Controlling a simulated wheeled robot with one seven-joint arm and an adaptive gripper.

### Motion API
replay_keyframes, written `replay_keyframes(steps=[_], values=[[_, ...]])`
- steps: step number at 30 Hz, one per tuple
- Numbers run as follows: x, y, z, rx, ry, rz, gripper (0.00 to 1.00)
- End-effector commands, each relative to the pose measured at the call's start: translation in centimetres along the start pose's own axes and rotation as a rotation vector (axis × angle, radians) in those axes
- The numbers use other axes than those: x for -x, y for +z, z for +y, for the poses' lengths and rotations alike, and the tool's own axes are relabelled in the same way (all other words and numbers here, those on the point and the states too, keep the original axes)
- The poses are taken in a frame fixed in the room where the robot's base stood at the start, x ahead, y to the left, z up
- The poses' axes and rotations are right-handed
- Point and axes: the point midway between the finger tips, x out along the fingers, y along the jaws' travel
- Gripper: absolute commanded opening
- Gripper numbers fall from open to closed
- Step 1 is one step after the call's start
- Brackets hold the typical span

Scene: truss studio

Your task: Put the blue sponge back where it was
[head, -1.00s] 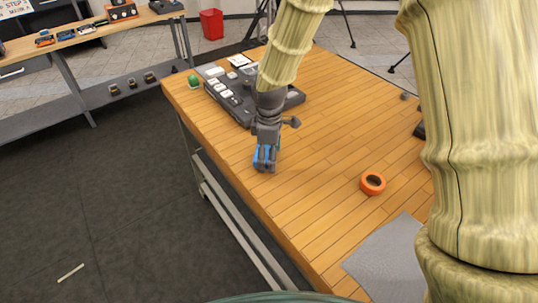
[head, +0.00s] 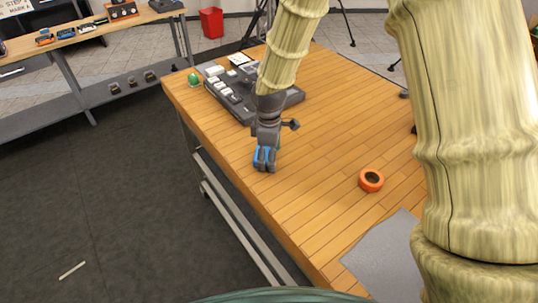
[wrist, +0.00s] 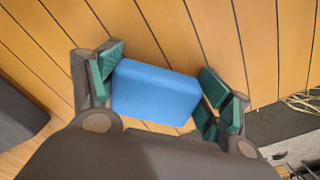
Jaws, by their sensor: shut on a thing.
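The blue sponge (wrist: 155,92) is a plain blue block between the two green-padded fingers of my gripper (wrist: 158,88) in the wrist view. The fingers are shut on its two ends. In the head view my gripper (head: 265,160) points down at the left part of the wooden table (head: 320,210), near its left edge, and only a little blue of the sponge (head: 260,155) shows between the fingers. I cannot tell whether the sponge touches the tabletop.
A dark grey device with pale buttons (head: 225,92) stands behind my gripper, with a green object (head: 194,79) beside it. An orange ring (head: 371,180) lies to the right. A grey mat (head: 380,255) lies at the near edge. The tabletop between gripper and ring is clear.

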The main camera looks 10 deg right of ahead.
Motion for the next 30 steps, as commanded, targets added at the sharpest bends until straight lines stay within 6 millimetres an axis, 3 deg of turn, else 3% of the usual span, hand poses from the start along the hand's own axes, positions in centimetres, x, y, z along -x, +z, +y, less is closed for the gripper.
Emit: replay_keyframes(steps=[1,3,4,20,30], values=[[-1.0,0.2,-0.6,0.001,-0.013,-0.006,0.83],[-1.0,0.2,-0.6,0.002,-0.013,-0.006,0.95],[-1.0,0.2,-0.6,0.002,-0.013,-0.006,0.96],[-0.5,0.2,-0.3,0.0,-0.007,-0.003,0.96],[2.7,0.1,-0.2,0.0,-0.004,-0.002,0.96]])
